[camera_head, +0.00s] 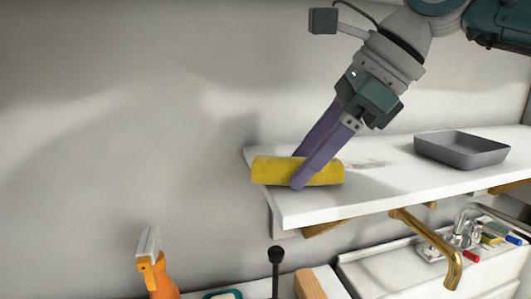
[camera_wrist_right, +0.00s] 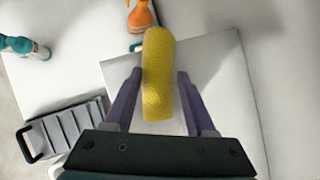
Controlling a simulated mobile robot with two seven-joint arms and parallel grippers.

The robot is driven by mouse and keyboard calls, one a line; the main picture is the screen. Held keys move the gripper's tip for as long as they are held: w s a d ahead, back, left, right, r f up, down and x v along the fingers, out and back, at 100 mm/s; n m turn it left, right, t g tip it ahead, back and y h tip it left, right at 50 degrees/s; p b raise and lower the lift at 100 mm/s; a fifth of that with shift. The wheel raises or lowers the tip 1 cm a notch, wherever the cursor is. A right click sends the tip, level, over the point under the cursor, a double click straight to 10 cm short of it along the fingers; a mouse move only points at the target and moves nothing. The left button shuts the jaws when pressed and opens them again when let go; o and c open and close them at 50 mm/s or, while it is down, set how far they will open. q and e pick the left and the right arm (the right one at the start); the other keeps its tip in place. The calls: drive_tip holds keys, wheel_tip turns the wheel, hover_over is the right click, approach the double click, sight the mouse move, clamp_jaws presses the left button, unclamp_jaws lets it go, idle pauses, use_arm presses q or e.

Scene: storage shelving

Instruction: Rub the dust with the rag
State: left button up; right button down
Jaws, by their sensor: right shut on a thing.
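The yellow rag (camera_head: 270,171) is a rolled, cylinder-like cloth at the left end of the white shelf (camera_head: 310,208). My right gripper (camera_head: 299,172) reaches down from the upper right, its purple fingers shut on the rag. In the right wrist view the rag (camera_wrist_right: 157,60) lies lengthwise between the two fingers of my right gripper (camera_wrist_right: 159,75). A faint brownish patch of dust (camera_head: 370,163) lies on the shelf, right of the rag and left of the tray. I cannot tell whether the rag touches the shelf. My left gripper is not in view.
A grey tray (camera_head: 462,149) stands on the right part of the shelf. Below are a brass faucet (camera_head: 437,247), a sink (camera_head: 395,268) and an orange spray bottle (camera_head: 158,278). A dish rack (camera_wrist_right: 62,130) shows in the wrist view. The shelf's front middle is clear.

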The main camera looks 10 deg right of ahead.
drive_tip(key=shift+w+f+b, duration=0.1)
drive_tip(key=shift+w+b, duration=0.2)
drive_tip(key=shift+w, duration=0.5)
drive_tip(key=shift+d, duration=1.8)
drive_tip(key=shift+w+d+b, duration=0.1)
drive_tip(key=shift+d+b, duration=0.45)
drive_tip(key=shift+d, duration=1.05)
drive_tip(key=shift+w+d, duration=0.1)
drive_tip(key=shift+d, duration=5.5)
drive_tip(key=shift+r, duration=0.2)
